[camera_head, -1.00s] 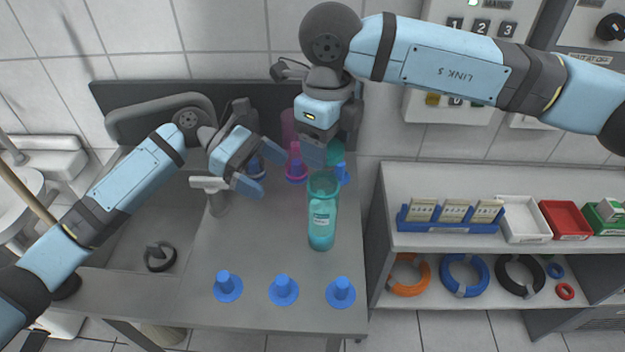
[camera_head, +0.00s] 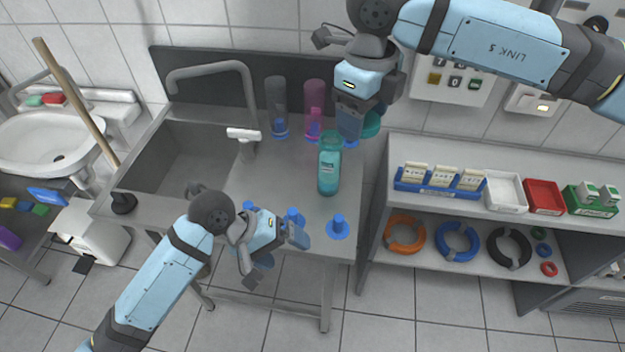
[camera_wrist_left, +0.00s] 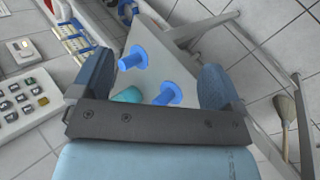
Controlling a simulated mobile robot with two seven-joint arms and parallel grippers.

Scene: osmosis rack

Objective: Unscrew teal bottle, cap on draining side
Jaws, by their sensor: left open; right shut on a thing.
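The teal bottle (camera_head: 328,172) stands upright on the draining side (camera_head: 290,165) of the sink counter, its top open. My right gripper (camera_head: 352,128) is above and just right of the bottle's mouth, apart from it. It is shut on a teal cap (camera_head: 372,124), which shows at its right side and is partly hidden by the fingers. My left gripper (camera_head: 278,257) is open at the counter's front edge, by the blue pegs, away from the bottle. In the left wrist view, blue pegs (camera_wrist_left: 133,58) show between its fingers, with a teal shape (camera_wrist_left: 128,95) partly hidden.
Blue pegs stand along the front edge, one (camera_head: 338,226) at the right. Clear (camera_head: 276,95) and pink (camera_head: 314,95) bottles stand upside down at the back. The sink basin (camera_head: 190,150) and tap (camera_head: 242,134) are left. A shelf with trays (camera_head: 505,192) stands right.

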